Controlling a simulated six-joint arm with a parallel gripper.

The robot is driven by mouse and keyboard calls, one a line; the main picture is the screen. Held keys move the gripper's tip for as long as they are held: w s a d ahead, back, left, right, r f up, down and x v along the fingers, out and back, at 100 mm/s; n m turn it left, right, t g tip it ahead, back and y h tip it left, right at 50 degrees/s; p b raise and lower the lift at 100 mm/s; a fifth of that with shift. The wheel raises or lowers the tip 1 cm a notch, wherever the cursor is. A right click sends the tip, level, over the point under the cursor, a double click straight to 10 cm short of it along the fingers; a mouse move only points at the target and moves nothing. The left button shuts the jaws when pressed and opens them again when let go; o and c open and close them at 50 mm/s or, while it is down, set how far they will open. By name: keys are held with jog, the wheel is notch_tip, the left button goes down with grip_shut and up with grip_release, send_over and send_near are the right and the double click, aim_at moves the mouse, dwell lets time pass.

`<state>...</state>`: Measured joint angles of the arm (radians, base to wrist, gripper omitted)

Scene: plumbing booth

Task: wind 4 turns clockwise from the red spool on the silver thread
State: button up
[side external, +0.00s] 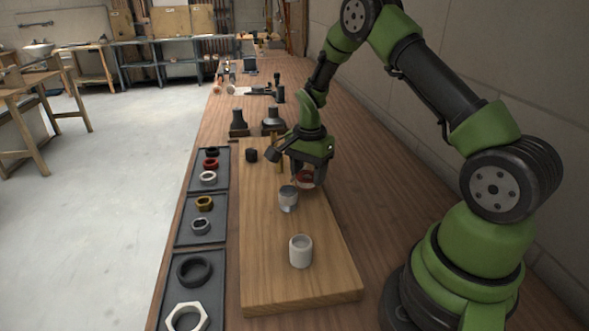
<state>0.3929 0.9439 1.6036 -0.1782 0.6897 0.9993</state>
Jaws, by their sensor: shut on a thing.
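The silver thread (288,199) is a short grey metal cylinder standing upright on the wooden board, near its middle. My gripper (304,170) is just behind it and to its right, low over the board. A small red and whitish round piece (306,180), which looks like the red spool, shows at my gripper's underside. My gripper is shut on it, though the fingers hide much of the grip. Any tape between the spool and the silver thread is too small to make out.
A white cylinder (301,251) stands nearer on the wooden board (280,292). A dark fitting (251,155) and a brass-coloured one stand at its far end. Dark trays (207,231) with rings and nuts line the left side. The board's front is clear.

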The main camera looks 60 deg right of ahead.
jog(key=s, duration=0.1)
jog(key=s+a, duration=0.1)
jog(key=s, duration=0.1)
jog(key=s+a, duration=0.1)
jog(key=shift+s, duration=0.25)
jog(key=a, duration=0.1)
jog(key=s+a, duration=0.1)
jog(key=shift+s+a, duration=0.2)
jog(key=shift+a, duration=0.1)
jog(key=a, duration=0.3)
jog(key=w+a, duration=0.1)
jog(key=a, duration=0.2)
jog(key=shift+w+a, duration=0.15)
jog(key=shift+w, duration=0.05)
jog(key=shift+w+a+r, duration=0.2)
jog(key=shift+a, duration=0.05)
notch_tip(320, 180, up, 7)
jog(key=shift+w+a+f, duration=0.15)
jog(key=shift+w+a, duration=0.2)
jog(key=shift+w, duration=0.05)
